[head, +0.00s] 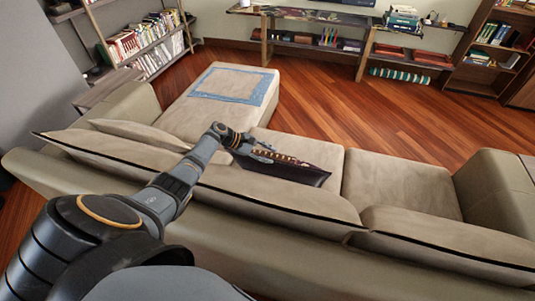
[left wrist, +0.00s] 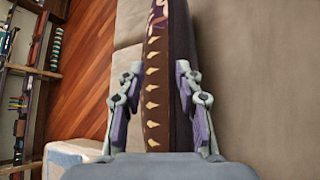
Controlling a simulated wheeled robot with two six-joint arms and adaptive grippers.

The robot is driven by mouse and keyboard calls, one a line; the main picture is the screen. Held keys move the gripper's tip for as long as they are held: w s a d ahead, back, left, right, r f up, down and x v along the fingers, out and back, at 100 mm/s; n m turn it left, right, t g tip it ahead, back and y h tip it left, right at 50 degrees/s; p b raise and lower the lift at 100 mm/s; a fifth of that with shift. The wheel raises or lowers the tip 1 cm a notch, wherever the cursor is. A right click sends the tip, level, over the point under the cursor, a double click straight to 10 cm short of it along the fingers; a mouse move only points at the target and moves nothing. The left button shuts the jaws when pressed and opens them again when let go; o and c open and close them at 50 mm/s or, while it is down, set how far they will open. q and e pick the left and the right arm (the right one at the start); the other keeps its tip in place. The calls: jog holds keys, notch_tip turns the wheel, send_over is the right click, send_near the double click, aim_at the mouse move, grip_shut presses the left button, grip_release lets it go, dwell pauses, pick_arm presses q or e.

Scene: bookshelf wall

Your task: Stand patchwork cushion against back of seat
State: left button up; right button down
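The patchwork cushion (head: 300,171) is dark with a row of pale pointed patches. It is on the middle seat of the beige sofa (head: 400,188), close to the back of the seat (head: 270,193), which partly hides it. My left gripper (head: 252,150) is at the cushion's left end in the head view. In the left wrist view the cushion (left wrist: 156,75) runs edge-on between the two fingers of my left gripper (left wrist: 158,105). The fingers are spread, with a narrow gap beside the cushion, at least on the left. My right gripper is not in view.
The chaise (head: 190,112) with a blue-bordered square (head: 233,84) extends at the left. The right seat is bare. Loose back cushions (head: 450,238) line the sofa. Bookshelves (head: 150,42) and a low shelf unit (head: 315,43) stand beyond open wooden floor (head: 350,108).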

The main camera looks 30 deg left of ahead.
pick_arm(q)
jog(key=shift+f, duration=0.1)
jog(key=shift+s+a, duration=0.1)
jog(key=shift+a, duration=0.05)
jog(key=v, duration=1.1)
jog(key=shift+s+r, duration=0.2)
jog(key=shift+r, duration=0.15)
jog(key=shift+a, duration=0.15)
